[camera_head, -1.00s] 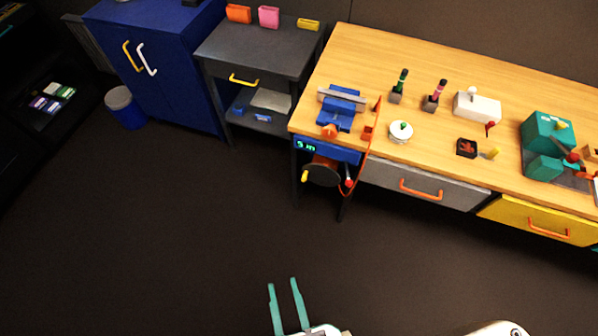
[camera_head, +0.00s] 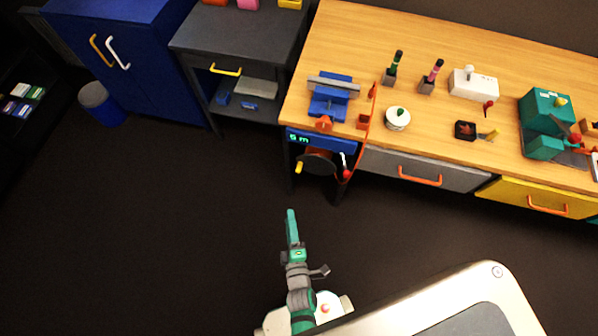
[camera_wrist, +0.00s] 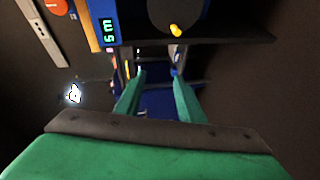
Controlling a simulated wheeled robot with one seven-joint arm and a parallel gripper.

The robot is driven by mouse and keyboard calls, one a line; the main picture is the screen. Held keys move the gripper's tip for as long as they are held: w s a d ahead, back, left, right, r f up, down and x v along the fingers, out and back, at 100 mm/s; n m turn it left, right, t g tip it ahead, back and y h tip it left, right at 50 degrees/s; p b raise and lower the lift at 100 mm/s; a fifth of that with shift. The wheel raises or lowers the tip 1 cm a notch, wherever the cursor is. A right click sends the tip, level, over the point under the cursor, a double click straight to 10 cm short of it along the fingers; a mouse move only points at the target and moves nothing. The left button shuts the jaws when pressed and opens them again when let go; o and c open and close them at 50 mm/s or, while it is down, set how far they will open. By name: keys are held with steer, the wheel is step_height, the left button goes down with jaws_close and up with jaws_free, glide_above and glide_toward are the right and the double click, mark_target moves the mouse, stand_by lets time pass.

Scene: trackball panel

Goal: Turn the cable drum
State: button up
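The cable drum (camera_head: 320,163) is a dark round reel under the left end of the workbench. A yellow crank knob (camera_head: 300,167) sticks out at its lower left. A blue panel above it has a lit display (camera_head: 299,138) that reads 5 m. The drum (camera_wrist: 215,18) and its yellow knob (camera_wrist: 176,31) also show at the top of the wrist view, with the drum partly cut off. My gripper (camera_head: 291,212) is in front of and below the drum, apart from it. In the wrist view its green fingers (camera_wrist: 157,76) are spread and empty.
An orange strip (camera_head: 367,135) and a small red-tipped lever (camera_head: 346,172) are right of the drum. A grey drawer (camera_head: 425,170) with an orange handle is further right. A dark side table (camera_head: 240,50) stands to the left. The floor before the drum is clear.

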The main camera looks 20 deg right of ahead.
mark_target(299, 174)
steer(key=w+d+f+n, duration=0.2)
steer(key=w+d+f, duration=0.1)
steer(key=w, duration=0.3)
steer(key=w+d+f+n, duration=0.3)
steer(key=w+d, duration=0.1)
steer(key=w, duration=0.3)
steer(key=w+d+f+n+h, duration=0.1)
steer(key=w+d+f+n, duration=0.1)
steer(key=w, duration=0.5)
steer(key=shift+w+d+f, duration=0.2)
steer(key=shift+d+f, duration=0.6)
steer(key=shift+f, duration=0.1)
steer(key=shift+c, duration=0.6)
jaws_close()
